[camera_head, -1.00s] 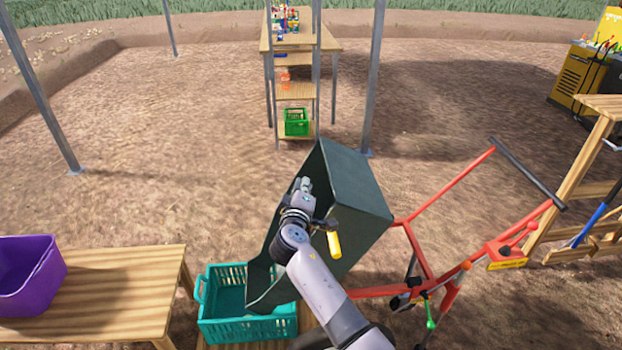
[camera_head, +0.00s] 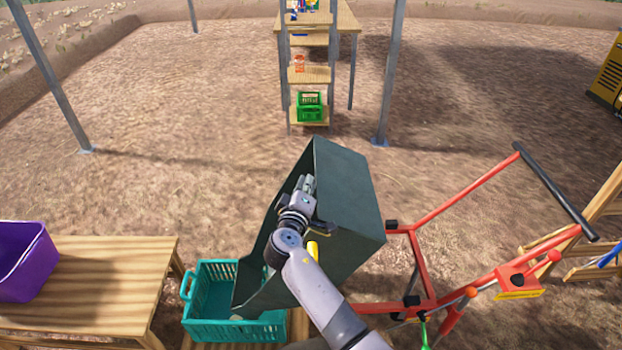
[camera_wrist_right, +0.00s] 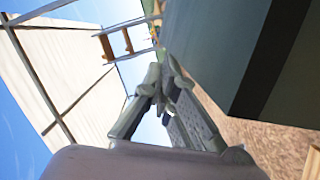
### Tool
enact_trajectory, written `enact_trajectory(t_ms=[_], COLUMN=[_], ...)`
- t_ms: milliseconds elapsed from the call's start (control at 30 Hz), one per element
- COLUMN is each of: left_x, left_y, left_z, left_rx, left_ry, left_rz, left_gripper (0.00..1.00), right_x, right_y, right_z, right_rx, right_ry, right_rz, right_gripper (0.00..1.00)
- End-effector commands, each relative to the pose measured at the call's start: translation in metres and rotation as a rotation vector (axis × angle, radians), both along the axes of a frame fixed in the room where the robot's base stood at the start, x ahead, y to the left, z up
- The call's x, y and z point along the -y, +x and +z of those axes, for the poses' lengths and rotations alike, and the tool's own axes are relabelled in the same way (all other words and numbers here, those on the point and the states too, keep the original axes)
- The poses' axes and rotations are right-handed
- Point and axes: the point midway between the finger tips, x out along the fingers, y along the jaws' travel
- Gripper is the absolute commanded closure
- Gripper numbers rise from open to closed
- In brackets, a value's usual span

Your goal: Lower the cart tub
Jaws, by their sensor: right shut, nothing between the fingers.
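The cart tub (camera_head: 350,185) is a dark green, open box on the red cart frame (camera_head: 425,270). It is tipped up steeply, with its lower lip at the left over a teal crate (camera_head: 235,331). My right gripper (camera_head: 306,182) is shut and empty at the tub's open left side; I cannot tell whether it touches the tub. In the right wrist view the gripper (camera_wrist_right: 158,82) points upward beside a dark green tub face (camera_wrist_right: 215,45). A yellow grip (camera_head: 313,250) shows partly behind my right arm. My left gripper is not in view.
A wooden table (camera_head: 95,280) with a purple bin (camera_head: 25,262) stands at the left. The cart's black handle bar (camera_head: 555,190) extends right. A shelf with a green crate (camera_head: 309,106) and metal posts (camera_head: 390,75) stand behind. Bare dirt lies between.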

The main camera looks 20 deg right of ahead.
Motion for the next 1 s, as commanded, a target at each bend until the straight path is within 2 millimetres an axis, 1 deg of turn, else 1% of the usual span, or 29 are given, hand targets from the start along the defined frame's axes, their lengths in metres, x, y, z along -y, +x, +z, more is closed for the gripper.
enact_trajectory(t_ms=[67, 167, 367, 467, 567, 667, 767, 867, 1000], left_x=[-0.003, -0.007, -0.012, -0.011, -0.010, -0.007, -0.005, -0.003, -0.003], left_y=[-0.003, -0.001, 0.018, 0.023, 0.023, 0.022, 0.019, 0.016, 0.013], left_z=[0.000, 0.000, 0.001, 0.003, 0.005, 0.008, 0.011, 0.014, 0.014], left_rx=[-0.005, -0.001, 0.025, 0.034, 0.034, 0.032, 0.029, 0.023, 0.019], left_ry=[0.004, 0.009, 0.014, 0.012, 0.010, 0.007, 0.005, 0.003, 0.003], left_rz=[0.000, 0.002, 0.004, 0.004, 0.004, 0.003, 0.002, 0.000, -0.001], left_gripper=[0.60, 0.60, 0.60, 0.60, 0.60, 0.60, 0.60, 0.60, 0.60], right_x=[-0.001, -0.001, 0.000, 0.005, 0.016, 0.035, 0.061, 0.094, 0.146], right_y=[0.000, 0.000, 0.000, -0.002, -0.005, -0.011, -0.019, -0.028, -0.043], right_z=[0.000, 0.000, 0.000, 0.001, 0.001, 0.002, 0.000, -0.005, -0.018], right_rx=[0.001, 0.000, 0.000, 0.004, 0.010, 0.023, 0.038, 0.059, 0.094], right_ry=[0.001, 0.000, 0.001, 0.009, 0.032, 0.072, 0.130, 0.205, 0.326], right_rz=[0.001, 0.001, 0.000, -0.001, -0.001, -0.002, -0.003, -0.004, -0.004], right_gripper=[1.00, 1.00, 1.00, 1.00, 1.00, 1.00, 1.00, 1.00, 1.00])
